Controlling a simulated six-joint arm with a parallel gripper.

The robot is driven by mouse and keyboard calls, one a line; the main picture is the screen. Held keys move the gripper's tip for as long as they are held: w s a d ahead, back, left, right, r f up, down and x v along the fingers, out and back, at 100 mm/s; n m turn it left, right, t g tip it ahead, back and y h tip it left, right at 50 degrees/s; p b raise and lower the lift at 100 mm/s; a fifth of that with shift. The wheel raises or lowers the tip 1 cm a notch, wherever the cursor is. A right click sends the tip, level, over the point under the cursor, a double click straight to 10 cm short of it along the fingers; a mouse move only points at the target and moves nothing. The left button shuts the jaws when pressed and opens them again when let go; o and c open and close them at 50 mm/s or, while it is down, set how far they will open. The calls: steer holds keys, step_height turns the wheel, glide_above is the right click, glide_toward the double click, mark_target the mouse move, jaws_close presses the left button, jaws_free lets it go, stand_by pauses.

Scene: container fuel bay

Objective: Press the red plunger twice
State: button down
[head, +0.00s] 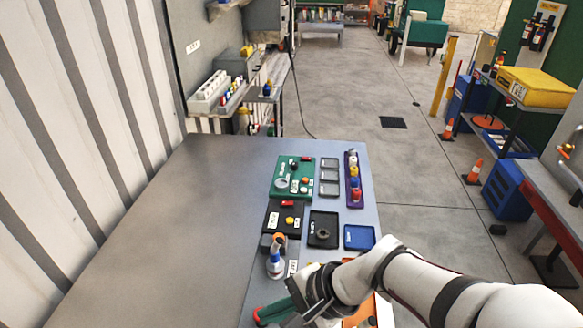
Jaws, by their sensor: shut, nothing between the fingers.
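A black panel (271,226) on the table carries a red part (287,203) at its top and a round yellow button (289,220) below it. A green panel (281,169) behind it also has a small red part (305,158) at its upper right. I cannot tell which red part is the plunger. My gripper (290,318) is shut and empty at the table's near edge, in front of the black panel and apart from it. My arm comes in from the lower right. A green and red object (270,312) lies beside the gripper, partly hidden.
A white and blue bottle (275,264) stands between my gripper and the black panel. A black tray (323,243) holding a dark ring, a blue tray (359,246) and a purple rack (350,165) of coloured pieces are on the right. The table's left half (170,230) is clear.

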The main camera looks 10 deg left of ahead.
steer(key=w+a+f+m+t, duration=0.1)
steer(key=w+a+f+m, duration=0.2)
steer(key=w, duration=0.4)
steer(key=shift+w+f+m+t+y, duration=0.3)
steer(key=shift+f+m+y, duration=0.1)
steer(key=shift+a, duration=0.1)
steer(key=shift+f, duration=4.4)
steer(key=shift+f, duration=0.15)
steer(key=shift+f, duration=0.25)
steer(key=shift+f, duration=1.35)
steer(key=shift+r, duration=1.8)
